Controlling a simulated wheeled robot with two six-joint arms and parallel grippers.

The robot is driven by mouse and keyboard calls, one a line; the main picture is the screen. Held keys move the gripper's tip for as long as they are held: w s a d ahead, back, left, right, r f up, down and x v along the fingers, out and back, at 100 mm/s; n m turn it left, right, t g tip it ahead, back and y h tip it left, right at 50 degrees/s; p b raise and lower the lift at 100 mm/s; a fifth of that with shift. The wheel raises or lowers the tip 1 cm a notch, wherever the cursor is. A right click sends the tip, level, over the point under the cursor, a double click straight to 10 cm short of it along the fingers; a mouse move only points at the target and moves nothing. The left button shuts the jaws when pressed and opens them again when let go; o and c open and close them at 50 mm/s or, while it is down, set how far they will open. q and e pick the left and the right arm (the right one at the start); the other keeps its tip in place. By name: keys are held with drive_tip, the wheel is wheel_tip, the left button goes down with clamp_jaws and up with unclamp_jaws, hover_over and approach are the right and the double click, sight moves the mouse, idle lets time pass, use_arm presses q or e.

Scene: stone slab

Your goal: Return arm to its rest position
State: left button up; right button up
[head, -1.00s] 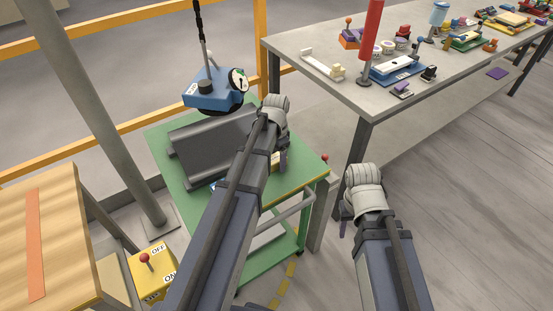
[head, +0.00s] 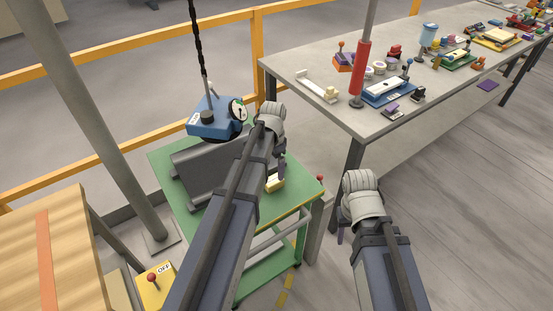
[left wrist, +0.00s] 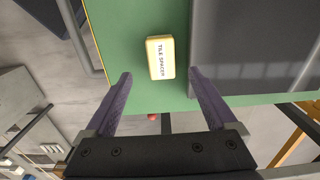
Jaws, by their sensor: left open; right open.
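My left gripper (left wrist: 158,98) is open in the left wrist view, its two purple fingers apart with nothing between the tips. It hangs over the green cart (left wrist: 125,25). A yellow block labelled "TILE SPACER" (left wrist: 160,58) lies on the cart just beyond the fingertips, beside a dark grey slab. In the head view my left gripper (head: 281,168) is mostly hidden behind my arm, close to the yellow block (head: 275,184). My right gripper (head: 341,232) is to the right of the cart, over the floor, largely hidden by its wrist; it holds nothing that I can see.
A blue lifting device with a gauge (head: 215,118) hangs on a chain above the grey slab (head: 205,165). A grey workbench (head: 330,105) with many small items stands at right. A wooden table (head: 45,245) and a yellow switch box (head: 157,285) are at left. Floor at right is clear.

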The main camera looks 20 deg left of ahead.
use_arm(q)
drive_tip(key=s+d+n+y, duration=0.1)
drive_tip(key=s+d+n, duration=0.2)
drive_tip(key=s+d, duration=1.3)
drive_tip(key=shift+s+r+n+p, duration=0.3)
drive_tip(key=shift+s+r+n, duration=0.1)
drive_tip(key=shift+s, duration=0.85)
